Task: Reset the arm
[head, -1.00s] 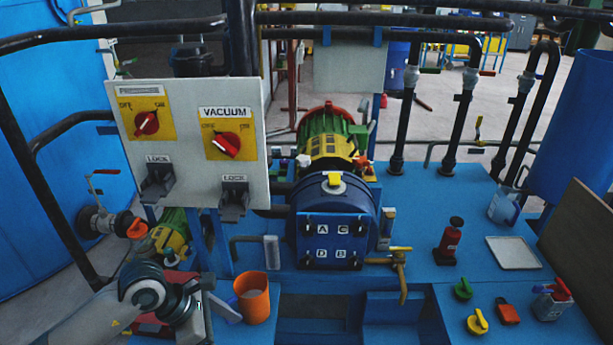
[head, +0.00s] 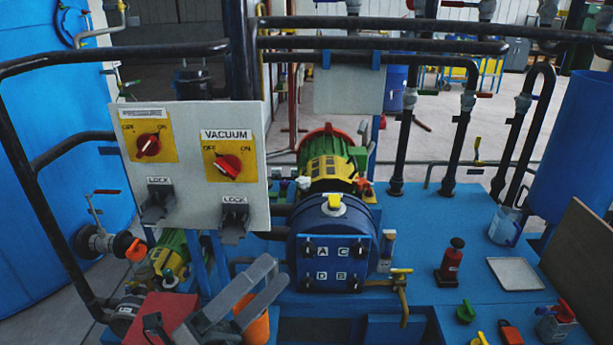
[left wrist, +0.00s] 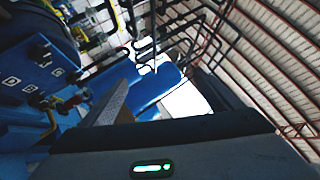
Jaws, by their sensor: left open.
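My left gripper (head: 275,270) is at the lower left centre of the head view. Its two grey fingers are apart, point up and right, and have nothing between them. My right gripper is in neither view.
The switch panel (head: 190,125) with PRESSURE and VACUUM knobs hangs above the left gripper. Black pipes (head: 120,58) run overhead and at left.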

